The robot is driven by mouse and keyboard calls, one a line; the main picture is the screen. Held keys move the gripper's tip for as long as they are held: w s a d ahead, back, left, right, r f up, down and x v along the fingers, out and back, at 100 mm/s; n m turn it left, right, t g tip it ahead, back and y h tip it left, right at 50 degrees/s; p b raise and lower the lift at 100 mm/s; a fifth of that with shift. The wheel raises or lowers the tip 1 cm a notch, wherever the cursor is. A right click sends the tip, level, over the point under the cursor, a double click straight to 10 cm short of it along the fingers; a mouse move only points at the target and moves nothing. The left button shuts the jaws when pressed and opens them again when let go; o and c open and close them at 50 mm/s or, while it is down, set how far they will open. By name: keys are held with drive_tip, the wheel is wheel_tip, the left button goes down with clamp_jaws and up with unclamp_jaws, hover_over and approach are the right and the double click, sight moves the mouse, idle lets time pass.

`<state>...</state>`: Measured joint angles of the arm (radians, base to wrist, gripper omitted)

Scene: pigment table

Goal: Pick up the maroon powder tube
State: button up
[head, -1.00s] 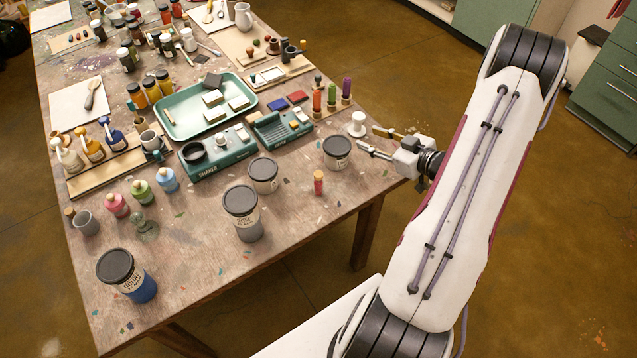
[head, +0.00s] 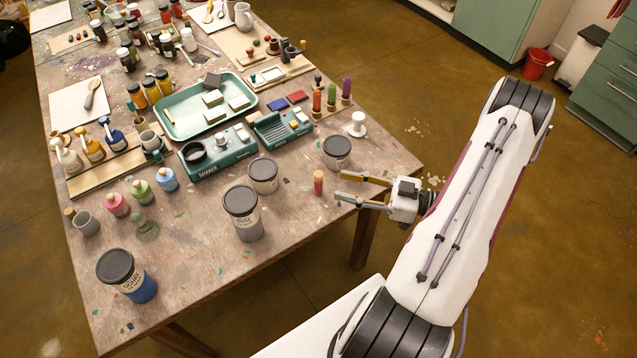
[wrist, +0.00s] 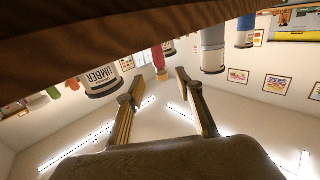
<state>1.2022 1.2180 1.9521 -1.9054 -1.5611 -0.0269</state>
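The maroon powder tube (head: 318,184) is a small red tube with a lighter cap. It stands upright near the right front edge of the table. My gripper (head: 341,185) is open and empty. Its fingers point left at the tube, with the tips a little to the right of it and apart from it. In the wrist view, which is upside down, the red tube (wrist: 161,66) shows beyond and between the two fingertips of my gripper (wrist: 160,80).
A dark-lidded jar (head: 337,152) stands just behind the gripper's path; the wrist view shows an umber-labelled jar (wrist: 99,78). More lidded jars (head: 264,175), (head: 242,212) stand left of the tube. A white spool-like piece (head: 357,125) is farther back. The tabletop in front of the tube is clear.

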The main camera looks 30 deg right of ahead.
sight(318, 179)
drive_tip(key=shift+a, duration=0.1)
drive_tip(key=shift+x, duration=1.3)
drive_tip(key=shift+w, duration=0.1)
drive_tip(key=shift+x, duration=2.5)
drive_tip(key=shift+r, duration=0.2)
clamp_jaws()
